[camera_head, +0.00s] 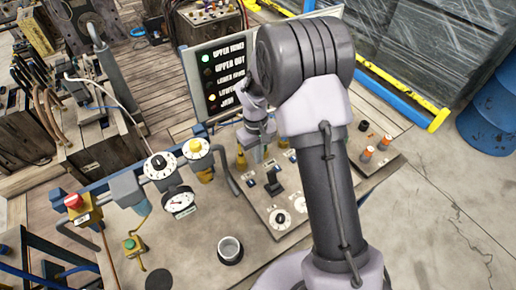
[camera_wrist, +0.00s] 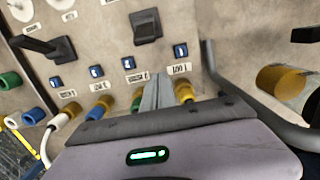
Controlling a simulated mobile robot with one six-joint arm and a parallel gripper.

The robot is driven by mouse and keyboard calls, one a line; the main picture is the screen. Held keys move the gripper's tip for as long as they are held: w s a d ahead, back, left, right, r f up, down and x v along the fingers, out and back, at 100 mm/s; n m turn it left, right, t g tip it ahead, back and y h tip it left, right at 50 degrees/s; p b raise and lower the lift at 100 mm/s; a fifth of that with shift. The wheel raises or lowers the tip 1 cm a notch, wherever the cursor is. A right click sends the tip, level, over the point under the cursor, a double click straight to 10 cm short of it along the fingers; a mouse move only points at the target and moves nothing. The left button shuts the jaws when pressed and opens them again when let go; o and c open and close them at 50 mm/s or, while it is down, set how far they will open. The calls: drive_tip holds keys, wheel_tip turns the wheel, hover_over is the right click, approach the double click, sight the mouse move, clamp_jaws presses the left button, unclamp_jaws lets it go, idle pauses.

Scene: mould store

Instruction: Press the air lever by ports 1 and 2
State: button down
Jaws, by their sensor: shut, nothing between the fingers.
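In the wrist view the panel appears upside down. The black air lever (camera_wrist: 146,26) by the labels for port 1 (camera_wrist: 180,69) and port 2 (camera_wrist: 138,77) stands above the fingertips in the picture. My gripper (camera_wrist: 157,92) is shut and empty, its grey fingers between the yellow port 1 fitting (camera_wrist: 184,92) and the green port 2 fitting (camera_wrist: 137,100). It looks apart from the lever. In the head view my arm covers part of the panel. A black lever (camera_head: 274,181) shows there, but I cannot tell which one.
A second black lever (camera_wrist: 50,45) stands by ports 3 and 4 in the wrist view. A grey pipe (camera_wrist: 215,75) runs close right of the fingers. A signboard (camera_head: 220,75) with lit lamps stands behind the bench. Gauges (camera_head: 179,202) and a red button (camera_head: 74,201) are at left.

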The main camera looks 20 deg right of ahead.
sight(273, 180)
wheel_tip(273, 180, down, 2)
drive_tip(key=shift+s+f, duration=0.15)
drive_tip(key=shift+f, duration=0.05)
drive_tip(key=s+r, duration=0.1)
drive_tip(key=s+d+r, duration=0.1)
drive_tip(key=s, duration=0.1)
drive_tip(key=shift+s+d+r+b, duration=0.15)
drive_tip(key=shift+b, duration=0.15)
drive_tip(key=shift+s+b, duration=0.1)
drive_tip(key=shift+b, duration=0.2)
